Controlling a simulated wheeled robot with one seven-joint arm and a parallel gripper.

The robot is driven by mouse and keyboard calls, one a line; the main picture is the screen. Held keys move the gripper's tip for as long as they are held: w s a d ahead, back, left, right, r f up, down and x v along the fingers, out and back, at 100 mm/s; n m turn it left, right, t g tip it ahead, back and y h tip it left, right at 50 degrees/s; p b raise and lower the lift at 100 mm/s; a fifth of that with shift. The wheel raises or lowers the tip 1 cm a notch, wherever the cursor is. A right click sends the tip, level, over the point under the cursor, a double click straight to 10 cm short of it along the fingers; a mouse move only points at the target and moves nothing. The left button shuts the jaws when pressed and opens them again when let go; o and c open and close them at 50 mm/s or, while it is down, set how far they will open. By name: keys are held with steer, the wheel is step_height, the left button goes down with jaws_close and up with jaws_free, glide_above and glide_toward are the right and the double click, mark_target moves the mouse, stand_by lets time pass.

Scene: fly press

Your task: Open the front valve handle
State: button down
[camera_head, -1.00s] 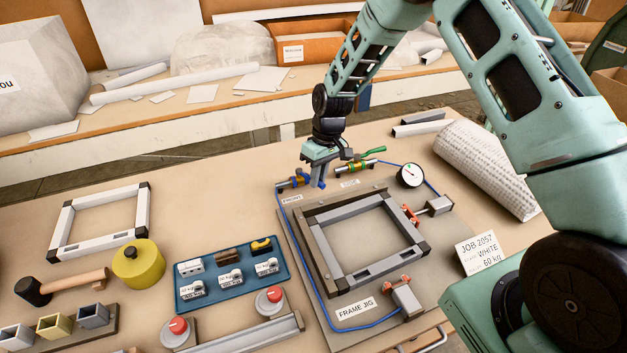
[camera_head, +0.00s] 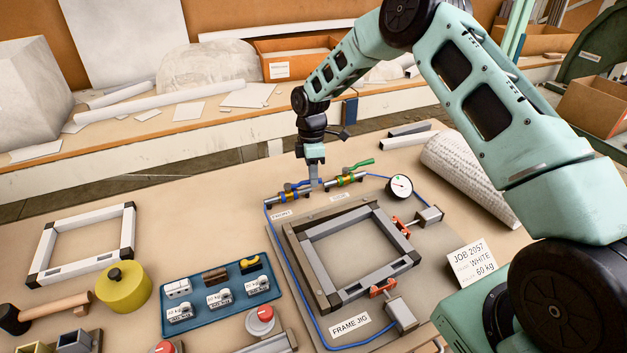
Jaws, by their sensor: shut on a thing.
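The front valve (camera_head: 287,194) is a brass fitting on a grey pipe at the back left corner of the jig board, behind the label reading FRONT (camera_head: 281,216). Its blue handle (camera_head: 303,183) runs to the right, roughly along the pipe. My gripper (camera_head: 317,185) points down and is shut on the handle's right end; its fingers hide part of it. The second valve (camera_head: 346,180), with a green handle (camera_head: 358,165), stands just right of my gripper.
A pressure gauge (camera_head: 399,187) stands right of the valves. The frame jig (camera_head: 325,291) holds a grey frame (camera_head: 353,285) in front. A blue hose (camera_head: 295,275) runs down the left side. A blue tray (camera_head: 205,322) lies front left. The table left of the valves is clear.

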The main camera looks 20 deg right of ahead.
steer(key=shift+w+d+n+h, duration=0.1)
steer(key=shift+w+n+h, duration=0.2)
steer(key=shift+w+n, duration=0.8)
steer(key=shift+s+r+n, duration=0.1)
steer(key=shift+s+n, duration=0.05)
steer(key=shift+n, duration=0.15)
steer(key=c, duration=1.4)
jaws_free()
steer(key=w+r+b, duration=0.2)
steer(key=w+r, duration=0.1)
steer(key=r, duration=1.4)
steer(key=shift+w, duration=0.2)
